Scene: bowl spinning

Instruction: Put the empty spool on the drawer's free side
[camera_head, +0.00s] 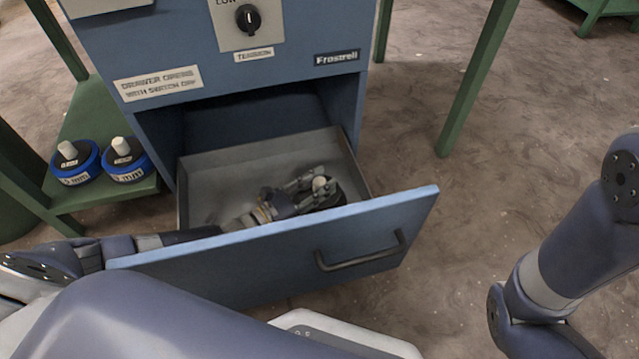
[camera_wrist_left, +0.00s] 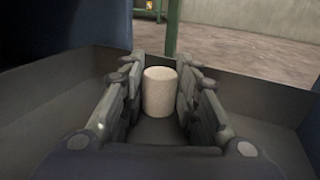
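The drawer (camera_head: 275,157) is pulled out, with walls of grey metal and a blue front. In it, at the right end, is a dark round item with a pale upright peg (camera_head: 320,184), mostly hidden by my left gripper; I cannot tell if it is the empty spool. My left gripper (camera_head: 322,187) reaches low into the drawer over its front. In the left wrist view the pale peg (camera_wrist_left: 160,92) stands upright between the fingers, with narrow gaps beside it, so the gripper looks open around it. My right gripper is out of view.
Two blue spools with dark tops and pale pegs (camera_head: 76,161) (camera_head: 126,158) stand on the green shelf (camera_head: 95,112) at left. The blue cabinet (camera_head: 180,45) rises behind the drawer. The drawer's left part looks bare. The drawer front has a dark handle (camera_head: 360,252).

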